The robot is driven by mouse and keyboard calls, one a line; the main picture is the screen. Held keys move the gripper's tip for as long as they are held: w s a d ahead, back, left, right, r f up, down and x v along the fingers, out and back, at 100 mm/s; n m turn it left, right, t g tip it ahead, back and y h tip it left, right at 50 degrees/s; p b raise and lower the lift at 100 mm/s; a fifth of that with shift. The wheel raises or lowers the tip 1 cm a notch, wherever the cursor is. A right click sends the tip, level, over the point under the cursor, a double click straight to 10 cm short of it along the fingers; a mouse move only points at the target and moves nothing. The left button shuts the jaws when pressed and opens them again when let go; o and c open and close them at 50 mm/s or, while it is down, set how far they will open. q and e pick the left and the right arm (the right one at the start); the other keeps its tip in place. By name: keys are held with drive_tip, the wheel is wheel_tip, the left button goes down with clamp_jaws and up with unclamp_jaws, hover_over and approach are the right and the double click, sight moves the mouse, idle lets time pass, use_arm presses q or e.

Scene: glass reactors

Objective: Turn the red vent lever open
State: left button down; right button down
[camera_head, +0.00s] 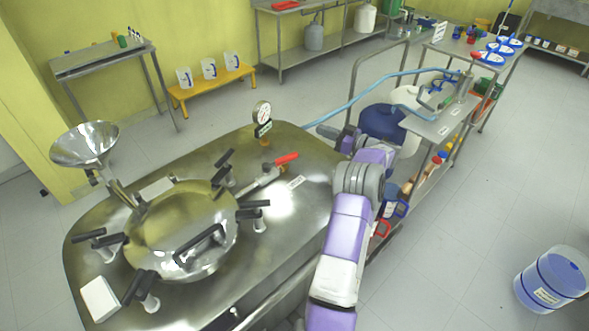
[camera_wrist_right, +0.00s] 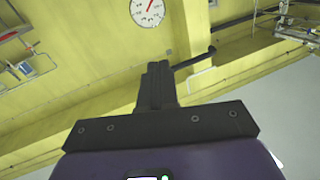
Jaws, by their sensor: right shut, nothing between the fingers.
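The red vent lever (camera_head: 286,160) is on top of the steel reactor lid (camera_head: 300,215), on a metal valve stem right of the hatch. It points up and to the right. My right gripper (camera_head: 328,131) is beyond the lid's right edge, to the right of the lever and apart from it. Its dark fingers are small in the head view. In the right wrist view the fingers (camera_wrist_right: 157,83) are together with nothing between them. The lever does not show in the wrist view. My left gripper is not in view.
A round hatch (camera_head: 185,228) with black clamp handles and a funnel (camera_head: 85,145) are to the left. A cart (camera_head: 440,125) stands to the right.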

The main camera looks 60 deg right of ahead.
drive_tip(key=s+a+f+m+g+h+b, duration=0.1)
drive_tip(key=s+a+f+m+h, duration=0.1)
drive_tip(key=a+m, duration=0.3)
drive_tip(key=s+a+f+m+g+h+b, duration=0.1)
drive_tip(key=a+f+m, duration=0.3)
drive_tip(key=m, duration=0.5)
drive_tip(key=s+a+f+m+g+h+b, duration=0.1)
drive_tip(key=s+a+f+m+h+b, duration=0.1)
drive_tip(key=a+m, duration=0.4)
drive_tip(key=shift+s+f+m+h, duration=0.85)
drive_tip(key=shift+s+m+h, duration=0.25)
drive_tip(key=shift+w+a+f, duration=0.1)
drive_tip(key=shift+w, duration=0.05)
drive_tip(key=b, duration=0.3)
approach(281, 161)
drive_tip(key=w+d, duration=0.1)
drive_tip(key=w+d+f, duration=0.1)
drive_tip(key=d, duration=0.1)
drive_tip(key=w+d+f, duration=0.1)
drive_tip(key=shift+w+d+f, duration=0.1)
drive_tip(key=shift+w+d, duration=0.4)
drive_tip(key=shift+w, duration=0.15)
